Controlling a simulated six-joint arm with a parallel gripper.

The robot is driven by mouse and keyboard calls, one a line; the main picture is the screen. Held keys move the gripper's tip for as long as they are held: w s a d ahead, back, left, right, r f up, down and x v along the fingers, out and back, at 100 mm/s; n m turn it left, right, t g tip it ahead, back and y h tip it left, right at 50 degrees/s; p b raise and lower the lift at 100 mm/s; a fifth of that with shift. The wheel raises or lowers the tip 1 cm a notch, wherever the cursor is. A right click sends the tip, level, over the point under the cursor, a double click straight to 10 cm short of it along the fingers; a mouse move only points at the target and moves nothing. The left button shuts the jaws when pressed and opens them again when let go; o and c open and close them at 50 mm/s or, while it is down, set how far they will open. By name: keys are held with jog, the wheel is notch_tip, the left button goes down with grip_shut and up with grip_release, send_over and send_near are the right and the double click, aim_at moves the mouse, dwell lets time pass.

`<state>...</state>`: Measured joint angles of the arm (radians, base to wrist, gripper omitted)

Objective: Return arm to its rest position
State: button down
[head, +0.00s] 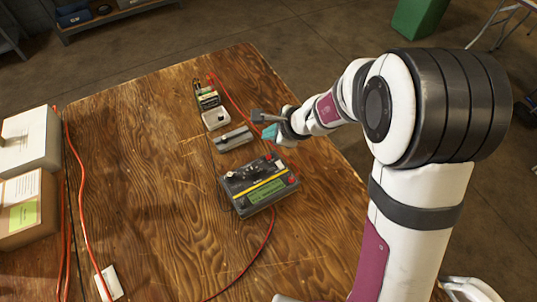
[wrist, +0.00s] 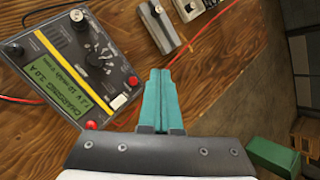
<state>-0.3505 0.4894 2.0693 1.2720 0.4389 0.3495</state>
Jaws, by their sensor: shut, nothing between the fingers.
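My arm reaches in from the right in the head view, over the right part of the wooden table (head: 140,180). My gripper (head: 268,132) has teal fingers. In the wrist view the fingers (wrist: 161,74) lie side by side, shut and empty, over bare wood. The charger (head: 262,192), with a yellow stripe and a lit green display, sits in front of the gripper in the head view. It also shows in the wrist view (wrist: 35,55), where its display reads "CHARGING". My fingers appear apart from it.
A grey block-like holder (head: 232,138), a small white tray (head: 215,119) and a dark battery-like unit (head: 207,99) stand behind the charger. Red cables cross the table. Boxes (head: 28,205) stand at the left. A green bin (head: 420,18) is on the floor.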

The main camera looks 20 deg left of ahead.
dwell(0.3)
jog(key=s+d+r+n+g, duration=0.2)
jog(key=s+d+r+n, duration=0.55)
jog(key=s+r, duration=0.4)
jog(key=s+d+n+g+h, duration=0.2)
jog(key=s+d+h, duration=0.2)
jog(key=s+d, duration=0.8)
jog(key=s, duration=0.3)
jog(key=shift+f+n, duration=0.35)
jog(key=shift+d, duration=0.1)
